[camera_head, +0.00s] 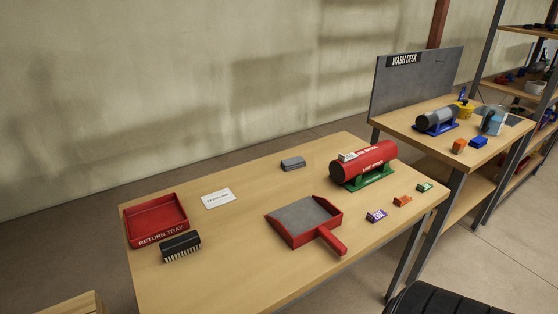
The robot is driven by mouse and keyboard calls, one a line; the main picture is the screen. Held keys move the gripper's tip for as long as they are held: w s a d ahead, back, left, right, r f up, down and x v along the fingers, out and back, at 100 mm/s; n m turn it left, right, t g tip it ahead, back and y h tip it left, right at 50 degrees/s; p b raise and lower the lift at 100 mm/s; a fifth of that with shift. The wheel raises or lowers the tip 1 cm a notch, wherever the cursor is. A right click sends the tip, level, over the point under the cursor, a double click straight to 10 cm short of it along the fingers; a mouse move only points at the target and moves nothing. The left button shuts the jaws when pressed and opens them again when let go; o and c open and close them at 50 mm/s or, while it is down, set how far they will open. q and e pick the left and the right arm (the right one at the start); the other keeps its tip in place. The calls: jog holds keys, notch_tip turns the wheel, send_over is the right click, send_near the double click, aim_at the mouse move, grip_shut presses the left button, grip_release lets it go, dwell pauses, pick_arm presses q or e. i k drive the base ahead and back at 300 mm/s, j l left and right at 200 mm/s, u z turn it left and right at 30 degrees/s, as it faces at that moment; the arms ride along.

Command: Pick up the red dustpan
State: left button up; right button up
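The red dustpan (303,218) lies on the wooden table, right of the table's middle. It has red walls, a grey inner floor and a short red handle that points toward the lower right, toward the table's front edge. The pan looks empty and nothing covers it. Neither of my grippers is in view.
On the wooden table (225,265) are a red return tray (132,236), a black brush (180,246), a white card (218,199), a grey block (293,163), a red pipe (370,158) on a green stand and several small blocks right of the dustpan. A wash desk (403,123) stands behind right.

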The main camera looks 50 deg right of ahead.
aim_at(299, 222)
jog(key=z, duration=1.65)
jog(key=u, duration=3.05)
jog(key=z, duration=3.05)
